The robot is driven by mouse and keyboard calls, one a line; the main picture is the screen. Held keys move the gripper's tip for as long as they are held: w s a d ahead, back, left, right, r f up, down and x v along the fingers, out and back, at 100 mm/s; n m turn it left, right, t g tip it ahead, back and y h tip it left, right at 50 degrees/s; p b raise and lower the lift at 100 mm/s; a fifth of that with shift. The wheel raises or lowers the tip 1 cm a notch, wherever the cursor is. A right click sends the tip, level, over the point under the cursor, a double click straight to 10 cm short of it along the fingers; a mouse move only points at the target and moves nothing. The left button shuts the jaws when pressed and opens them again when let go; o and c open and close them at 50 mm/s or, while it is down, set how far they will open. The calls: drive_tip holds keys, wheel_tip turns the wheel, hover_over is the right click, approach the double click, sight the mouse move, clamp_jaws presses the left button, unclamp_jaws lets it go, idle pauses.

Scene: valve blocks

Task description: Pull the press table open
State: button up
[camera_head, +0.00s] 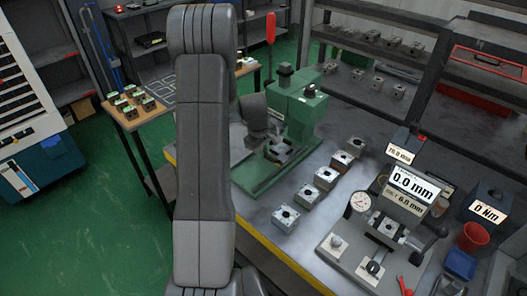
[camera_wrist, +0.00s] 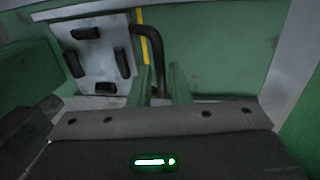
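The green press (camera_head: 297,105) stands on the bench in the head view, on a green base. A dark clamp-like part (camera_head: 280,150) lies low at its front. In the wrist view, a light metal plate (camera_wrist: 100,72) with several dark pads sits between green walls; it looks like the press table. A dark bent handle (camera_wrist: 152,45) rises beside it. My gripper (camera_wrist: 161,85) is at this handle, one finger on each side of its lower end. Whether the fingers touch it is unclear. In the head view, my arm hides the fingertips.
A row of valve blocks (camera_head: 308,195) lies right of the press. A gauge station (camera_head: 390,220) with displays, a red cup (camera_head: 473,237) and a blue cup (camera_head: 460,263) stand at the right. A side table (camera_head: 133,115) holds more blocks. Green floor is clear at the left.

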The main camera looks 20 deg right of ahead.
clamp_jaws()
drive_tip(key=s+a+b, duration=0.1)
drive_tip(key=a, duration=0.3)
drive_tip(key=s+a+b, duration=0.2)
drive_tip(key=a, duration=0.2)
drive_tip(key=s+a+b, duration=0.2)
drive_tip(key=a, duration=0.3)
drive_tip(key=shift+s, duration=0.15)
drive_tip(key=shift+o, duration=2.1)
unclamp_jaws()
wheel_tip(320, 180, up, 14)
drive_tip(key=s+a, duration=0.1)
drive_tip(key=a, duration=0.1)
drive_tip(key=shift+f, duration=0.2)
drive_tip(key=shift+a, duration=0.1)
